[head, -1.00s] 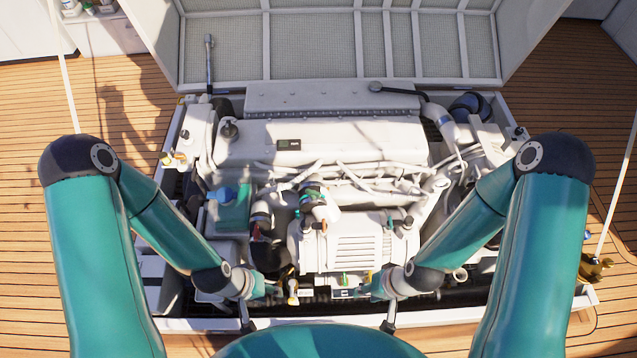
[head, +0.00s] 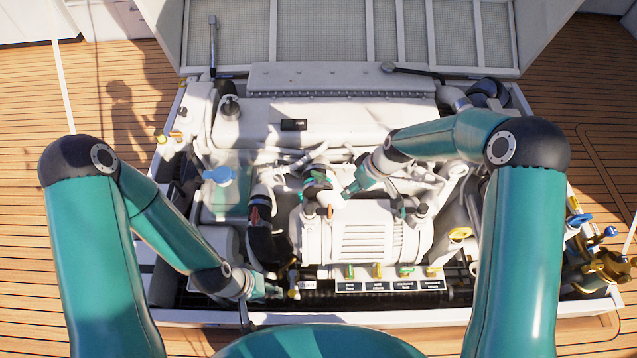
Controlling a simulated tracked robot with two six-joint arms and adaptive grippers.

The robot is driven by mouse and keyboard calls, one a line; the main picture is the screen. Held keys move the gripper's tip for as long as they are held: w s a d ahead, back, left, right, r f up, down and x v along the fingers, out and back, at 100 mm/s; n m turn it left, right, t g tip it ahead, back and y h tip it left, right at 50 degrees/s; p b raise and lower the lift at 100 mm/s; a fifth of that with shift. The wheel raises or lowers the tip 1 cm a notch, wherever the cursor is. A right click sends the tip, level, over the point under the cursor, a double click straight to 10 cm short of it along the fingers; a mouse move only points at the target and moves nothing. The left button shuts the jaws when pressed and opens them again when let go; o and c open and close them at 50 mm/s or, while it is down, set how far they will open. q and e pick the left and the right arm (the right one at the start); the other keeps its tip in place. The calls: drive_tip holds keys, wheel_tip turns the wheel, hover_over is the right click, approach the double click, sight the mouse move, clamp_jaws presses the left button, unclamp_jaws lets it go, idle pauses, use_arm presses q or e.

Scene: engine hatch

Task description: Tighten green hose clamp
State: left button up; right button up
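The white engine (head: 362,238) fills the open hatch. A pale hose with a small green band, the green clamp (head: 309,181), is at the engine's middle; the clamp is small and its screw cannot be made out. My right gripper (head: 347,190) is just right of this hose, very close to it; whether it touches the clamp is unclear. Its fingers are too small to judge. My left gripper (head: 272,291) is low at the engine's front left, beside a yellow-handled valve (head: 293,292). Its opening cannot be made out.
A row of labelled green and yellow levers (head: 378,272) lies along the front edge. A blue cap (head: 219,175) is on the left, black hoses (head: 262,235) left of centre. The raised hatch lid (head: 340,40) stands behind. Brass valves (head: 600,265) are at the right on the deck.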

sight(319, 173)
drive_tip(key=w+a+r+n+b, duration=0.3)
drive_tip(key=w+r+n+b, duration=0.3)
drive_tip(key=w, duration=0.3)
use_arm(q)
wheel_tip(319, 173, down, 7)
drive_tip(key=shift+f, duration=0.15)
use_arm(e)
drive_tip(key=x, duration=1.5)
drive_tip(key=shift+w+a, duration=0.1)
drive_tip(key=shift+a, duration=0.15)
clamp_jaws()
drive_tip(key=shift+a, duration=0.2)
drive_tip(key=shift+d, duration=0.1)
